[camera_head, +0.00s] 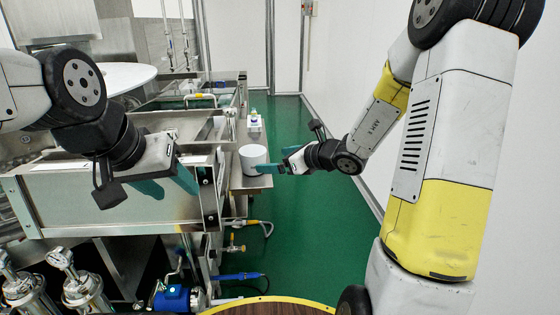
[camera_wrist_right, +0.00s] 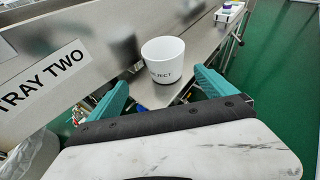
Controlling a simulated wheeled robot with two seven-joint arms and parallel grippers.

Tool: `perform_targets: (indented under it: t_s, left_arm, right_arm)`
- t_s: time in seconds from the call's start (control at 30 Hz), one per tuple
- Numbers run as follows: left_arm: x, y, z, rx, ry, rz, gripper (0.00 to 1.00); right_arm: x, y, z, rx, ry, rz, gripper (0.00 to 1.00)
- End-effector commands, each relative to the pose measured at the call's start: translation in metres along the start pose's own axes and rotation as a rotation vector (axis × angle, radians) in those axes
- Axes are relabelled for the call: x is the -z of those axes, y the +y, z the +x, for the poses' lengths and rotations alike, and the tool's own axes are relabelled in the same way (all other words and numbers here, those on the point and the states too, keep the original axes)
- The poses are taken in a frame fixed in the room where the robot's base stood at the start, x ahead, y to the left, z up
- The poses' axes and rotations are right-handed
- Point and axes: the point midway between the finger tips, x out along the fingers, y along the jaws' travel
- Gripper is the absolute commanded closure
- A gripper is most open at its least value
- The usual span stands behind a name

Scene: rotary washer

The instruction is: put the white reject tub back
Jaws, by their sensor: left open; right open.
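The white reject tub (camera_head: 253,158) stands upright on a narrow steel side shelf (camera_head: 250,184) beside the washer. In the right wrist view the tub (camera_wrist_right: 163,58) shows an open top and dark lettering, partly readable as "REJECT". My right gripper (camera_head: 272,163) is open, just right of the tub. In its wrist view the teal fingers point toward the tub, which lies ahead between their lines; I cannot tell if they touch it. My left gripper (camera_head: 167,180) is open and empty over the front steel tray.
A small white rack with blue-capped items (camera_head: 254,121) stands farther back on the shelf. A steel wall labelled "TRAY TWO" (camera_wrist_right: 40,78) runs along the shelf's left. Green floor (camera_head: 315,225) is clear to the right. Hoses and a blue pump (camera_head: 175,298) sit low in front.

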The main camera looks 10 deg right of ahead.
Motion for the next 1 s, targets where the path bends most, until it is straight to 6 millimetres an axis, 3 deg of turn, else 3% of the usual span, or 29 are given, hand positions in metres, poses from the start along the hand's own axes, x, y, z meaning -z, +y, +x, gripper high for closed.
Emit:
perform_targets:
  t_s: [0.07, 0.23, 0.3, 0.43, 0.57, 0.7, 0.83, 1.0]
  left_arm:
    - [0.000, 0.000, 0.000, 0.000, 0.000, 0.000, 0.48]
    - [0.000, 0.000, 0.000, 0.000, 0.000, 0.000, 0.48]
    - [0.000, 0.000, 0.000, 0.000, 0.000, 0.000, 0.48]
    - [0.000, 0.000, 0.000, 0.000, 0.000, 0.000, 0.48]
    - [0.000, 0.000, 0.000, 0.000, 0.000, 0.000, 0.48]
    - [0.000, 0.000, 0.000, 0.000, 0.000, 0.000, 0.48]
    - [0.000, 0.000, 0.000, 0.000, 0.000, 0.000, 0.48]
    - [0.000, 0.000, 0.000, 0.000, 0.000, 0.000, 0.48]
  right_arm:
    - [-0.019, 0.019, -0.011, -0.051, -0.005, -0.132, 0.05]
    - [-0.054, 0.091, -0.057, -0.244, 0.013, -0.657, 0.05]
    - [-0.056, 0.119, -0.083, -0.326, 0.035, -0.905, 0.05]
    - [-0.047, 0.151, -0.132, -0.456, 0.100, -1.349, 0.05]
    - [-0.030, 0.160, -0.184, -0.564, 0.207, -1.779, 0.05]
    - [-0.016, 0.149, -0.230, -0.646, 0.346, -2.133, 0.05]
    - [-0.011, 0.137, -0.256, -0.688, 0.449, -2.319, 0.05]
    - [-0.009, 0.131, -0.267, -0.709, 0.499, -2.395, 0.05]
